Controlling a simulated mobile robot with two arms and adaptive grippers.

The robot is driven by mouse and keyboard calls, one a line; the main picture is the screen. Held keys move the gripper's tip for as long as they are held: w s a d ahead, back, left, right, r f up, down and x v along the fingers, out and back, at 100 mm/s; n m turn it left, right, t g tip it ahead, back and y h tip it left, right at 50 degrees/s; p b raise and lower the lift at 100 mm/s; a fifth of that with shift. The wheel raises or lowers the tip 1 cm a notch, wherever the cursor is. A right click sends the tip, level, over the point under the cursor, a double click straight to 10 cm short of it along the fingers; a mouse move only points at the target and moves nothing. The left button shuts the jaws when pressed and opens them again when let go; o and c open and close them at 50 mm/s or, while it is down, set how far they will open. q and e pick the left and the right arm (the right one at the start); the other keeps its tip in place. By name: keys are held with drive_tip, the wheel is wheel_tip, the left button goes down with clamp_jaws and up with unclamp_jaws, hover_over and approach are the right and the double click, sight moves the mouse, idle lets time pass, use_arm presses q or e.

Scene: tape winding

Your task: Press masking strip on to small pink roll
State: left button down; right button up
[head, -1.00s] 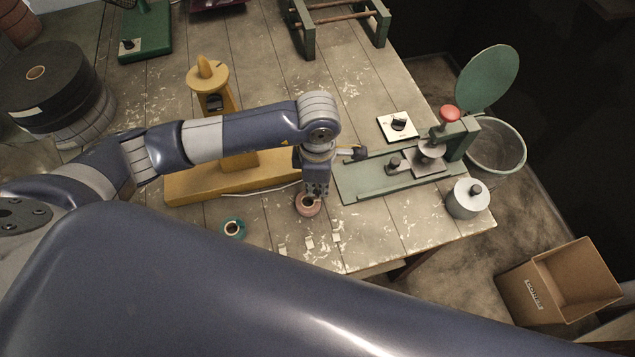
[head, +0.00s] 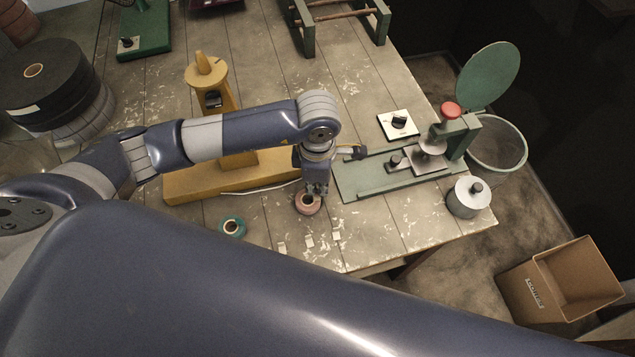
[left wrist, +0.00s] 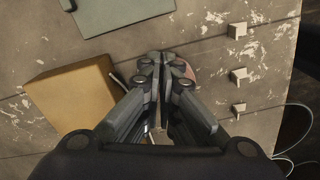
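The small pink roll (head: 303,209) lies flat near the front edge of the table. My left gripper (head: 318,190) points down just above its far side. In the left wrist view the two fingers of my left gripper (left wrist: 160,62) are together, with nothing visible between them. They cover most of the pink roll (left wrist: 188,70), so I cannot tell whether they touch it. Small pale tabs (head: 309,242) sit along the front edge, and they also show in the left wrist view (left wrist: 238,75). No masking strip is clearly visible on the roll. My right gripper is out of view.
A teal roll (head: 232,228) lies to the left. A yellow stand (head: 190,185) is behind my left arm. A green fixture (head: 370,178) with a red knob and a grey canister (head: 468,198) are to the right. A cardboard box (head: 560,285) is beyond the table.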

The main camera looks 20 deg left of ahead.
use_arm(q)
drive_tip(key=shift+s+f+b, duration=0.1)
drive_tip(key=shift+f+b, duration=0.2)
drive_tip(key=shift+b, duration=0.15)
idle(1.6)
drive_tip(key=c, duration=2.3)
unclamp_jaws()
drive_tip(key=o, duration=0.6)
drive_tip(key=o, duration=0.4)
drive_tip(key=shift+r, duration=0.15)
drive_tip(key=shift+r+p, duration=1.55)
drive_tip(key=shift+r, duration=1.4)
